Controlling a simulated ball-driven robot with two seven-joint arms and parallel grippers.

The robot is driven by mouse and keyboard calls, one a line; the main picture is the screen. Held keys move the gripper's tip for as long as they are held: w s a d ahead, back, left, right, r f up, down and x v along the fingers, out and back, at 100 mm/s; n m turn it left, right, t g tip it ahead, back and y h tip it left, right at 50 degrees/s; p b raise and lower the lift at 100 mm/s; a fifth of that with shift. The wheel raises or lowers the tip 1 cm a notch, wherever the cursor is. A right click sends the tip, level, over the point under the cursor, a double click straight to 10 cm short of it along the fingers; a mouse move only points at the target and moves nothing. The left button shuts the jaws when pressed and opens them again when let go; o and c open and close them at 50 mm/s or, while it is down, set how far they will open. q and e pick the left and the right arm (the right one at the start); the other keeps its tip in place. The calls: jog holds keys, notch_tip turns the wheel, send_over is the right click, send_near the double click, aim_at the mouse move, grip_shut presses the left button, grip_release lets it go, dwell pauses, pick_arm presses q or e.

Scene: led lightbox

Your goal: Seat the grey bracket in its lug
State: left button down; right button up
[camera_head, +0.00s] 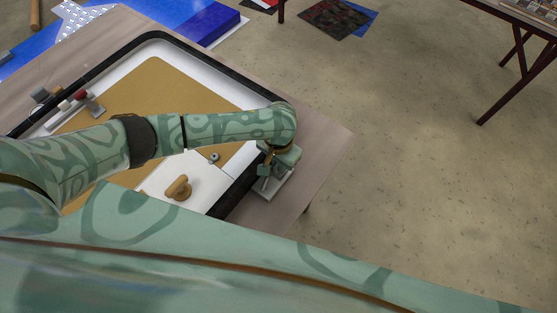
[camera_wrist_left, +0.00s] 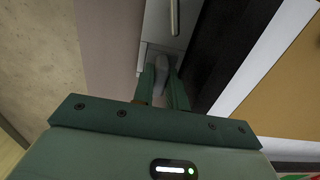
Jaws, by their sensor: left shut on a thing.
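My left gripper (camera_head: 264,170) reaches down at the lightbox's right edge. In the left wrist view, the left gripper (camera_wrist_left: 164,92) is shut on a grey rounded piece (camera_wrist_left: 160,72), which I take to be the grey bracket. A light grey fixture (camera_head: 268,188) stands below the gripper on the table, beside the black frame. In the wrist view the light grey fixture (camera_wrist_left: 154,48) lies just beyond the fingertips, with a metal rod (camera_wrist_left: 174,16). This may be the lug. The fingers hide the contact, so I cannot tell whether the bracket is seated. My right gripper is out of view.
The black-framed lightbox (camera_head: 226,83) has a white border and tan panel (camera_head: 150,85). A tan knob (camera_head: 179,188) and a small grey round part (camera_head: 214,157) sit near its front. A grey fixture with red (camera_head: 82,97) stands at left. Bare table (camera_head: 318,155) lies to the right.

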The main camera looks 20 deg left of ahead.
pick_arm(q)
jog(key=shift+f+b, duration=0.35)
jog(key=shift+f, duration=0.5)
jog(key=c, duration=1.3)
grip_release()
notch_tip(320, 180, up, 5)
jog(key=p, duration=0.6)
jog(key=shift+w+a+r, duration=0.15)
notch_tip(320, 180, up, 3)
jog(key=p, duration=0.3)
jog(key=shift+p, duration=0.4)
